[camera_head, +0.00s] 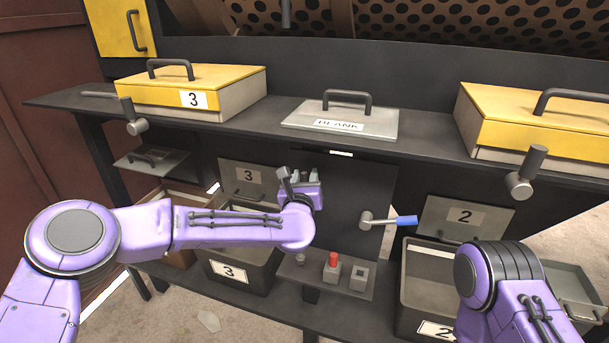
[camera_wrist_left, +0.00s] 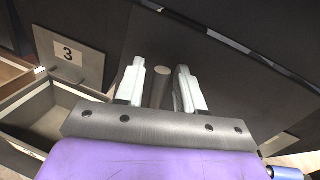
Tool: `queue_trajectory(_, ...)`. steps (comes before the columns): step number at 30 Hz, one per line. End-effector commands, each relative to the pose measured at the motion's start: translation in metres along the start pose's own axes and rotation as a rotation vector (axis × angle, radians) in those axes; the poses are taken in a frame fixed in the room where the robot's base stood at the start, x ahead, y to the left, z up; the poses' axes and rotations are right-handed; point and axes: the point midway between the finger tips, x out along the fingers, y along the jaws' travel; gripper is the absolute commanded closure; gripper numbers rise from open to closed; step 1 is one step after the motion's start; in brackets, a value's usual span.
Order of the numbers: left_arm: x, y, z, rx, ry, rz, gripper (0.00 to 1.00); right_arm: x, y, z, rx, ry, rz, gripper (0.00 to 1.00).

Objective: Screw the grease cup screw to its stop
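My left gripper (camera_head: 301,176) is in front of the dark upright panel under the shelf. In the left wrist view its two pale fingers (camera_wrist_left: 160,88) stand apart. A dark bar with a round grey end (camera_wrist_left: 161,74) shows between them, with a gap on each side. In the head view a short dark handle (camera_head: 285,181) shows at the gripper, partly hidden by it; I cannot tell for certain that it is the grease cup screw. My right arm shows at the lower right, but its gripper is out of the picture.
A lever with a blue grip (camera_head: 404,221) sticks out right of my left gripper. Below are a red button (camera_head: 333,260) and open bins marked 3 (camera_head: 254,277) and 2 (camera_head: 409,290). Yellow-lidded boxes (camera_head: 240,92) and a BLANK plate (camera_head: 375,118) lie on the shelf above.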

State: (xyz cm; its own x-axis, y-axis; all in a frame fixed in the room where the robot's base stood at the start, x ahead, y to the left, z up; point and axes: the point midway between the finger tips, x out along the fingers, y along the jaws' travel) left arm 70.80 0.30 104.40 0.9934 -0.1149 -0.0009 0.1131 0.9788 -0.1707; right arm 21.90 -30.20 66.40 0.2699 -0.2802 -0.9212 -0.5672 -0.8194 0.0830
Motion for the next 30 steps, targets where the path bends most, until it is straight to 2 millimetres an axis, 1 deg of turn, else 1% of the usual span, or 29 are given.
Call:
queue_trajectory(5, 0.0, 0.0, 0.0, 0.001, 0.0, 0.0, 0.62, 0.0, 0.0, 0.0, 0.0, 0.0, 0.0, 0.49)
queue_trajectory(6, 0.0, 0.0, 0.0, 0.001, 0.0, 0.0, 0.75, 0.0, 0.0, 0.0, 0.0, 0.0, 0.0, 0.49)
queue_trajectory(8, 0.0, 0.0, 0.0, 0.001, 0.0, 0.0, 0.95, 0.0, 0.0, 0.0, 0.0, 0.0, 0.0, 0.49)
queue_trajectory(9, 0.0, 0.0, 0.0, 0.001, 0.0, 0.0, 1.0, 0.0, 0.0, 0.0, 0.0, 0.0, 0.0, 0.49)
queue_trajectory(15, 0.0, 0.0, 0.0, 0.006, -0.002, 0.0, 1.0, 0.002, 0.0, 0.001, 0.0, 0.0, 0.0, 0.49)
queue_trajectory(20, -0.001, 0.0, -0.002, 0.041, -0.01, -0.001, 1.0, 0.008, -0.001, 0.003, 0.0, 0.0, 0.0, 0.49)
queue_trajectory(26, -0.001, -0.003, -0.004, 0.15, -0.033, -0.005, 1.0, 0.024, -0.002, 0.01, 0.0, 0.0, 0.0, 0.49)
queue_trajectory(30, -0.002, -0.006, -0.005, 0.265, -0.057, -0.01, 1.0, 0.038, -0.004, 0.016, 0.0, 0.0, 0.0, 0.49)
